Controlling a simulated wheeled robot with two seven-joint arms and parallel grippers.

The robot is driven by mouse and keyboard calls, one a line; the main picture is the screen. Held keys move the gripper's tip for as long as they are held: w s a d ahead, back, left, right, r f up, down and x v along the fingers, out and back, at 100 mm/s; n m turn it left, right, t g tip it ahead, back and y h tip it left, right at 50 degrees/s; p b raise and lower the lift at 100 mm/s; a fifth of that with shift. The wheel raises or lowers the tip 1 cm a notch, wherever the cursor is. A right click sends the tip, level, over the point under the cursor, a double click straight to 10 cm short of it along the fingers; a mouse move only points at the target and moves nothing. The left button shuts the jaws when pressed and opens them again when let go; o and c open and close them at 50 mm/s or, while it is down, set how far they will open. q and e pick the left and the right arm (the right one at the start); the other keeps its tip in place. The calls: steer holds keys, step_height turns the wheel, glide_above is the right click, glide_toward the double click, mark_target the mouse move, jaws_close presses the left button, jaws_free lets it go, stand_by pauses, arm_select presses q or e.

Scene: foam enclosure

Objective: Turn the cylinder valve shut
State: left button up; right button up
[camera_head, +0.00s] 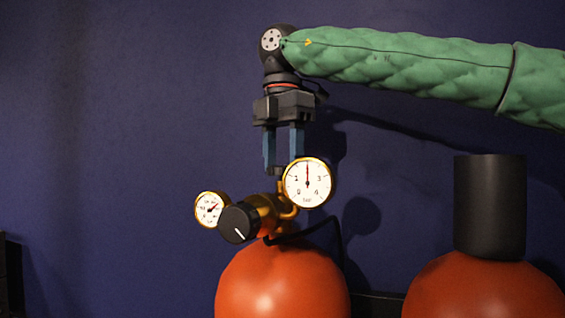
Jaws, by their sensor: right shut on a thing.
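The orange cylinder (282,284) stands at the lower middle with a brass valve and regulator (268,212) on top. The regulator carries a large dial gauge (308,183), a small dial gauge (211,209) and a black knob (238,223) with a white line. My right gripper (281,166) points straight down from above, its two blue fingers shut on the top of the cylinder valve. The large gauge partly hides the right fingertip and the gripped part. The large gauge's needle points straight up. My left gripper is not in view.
A second orange cylinder (484,290) with a black cap (490,207) stands at the right. A dark blue wall (120,130) is behind everything. A dark object (11,275) shows at the lower left edge. The space left of the regulator is clear.

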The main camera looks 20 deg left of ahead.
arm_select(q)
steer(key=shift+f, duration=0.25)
arm_select(e)
steer(key=o, duration=1)
steer(key=shift+c, duration=0.2)
step_height(320, 180, up, 6)
steer(key=shift+a+r, duration=0.1)
steer(key=shift+r, duration=0.1)
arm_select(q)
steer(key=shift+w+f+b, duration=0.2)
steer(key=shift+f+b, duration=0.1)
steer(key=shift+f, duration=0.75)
arm_select(e)
steer(key=shift+r, duration=0.7)
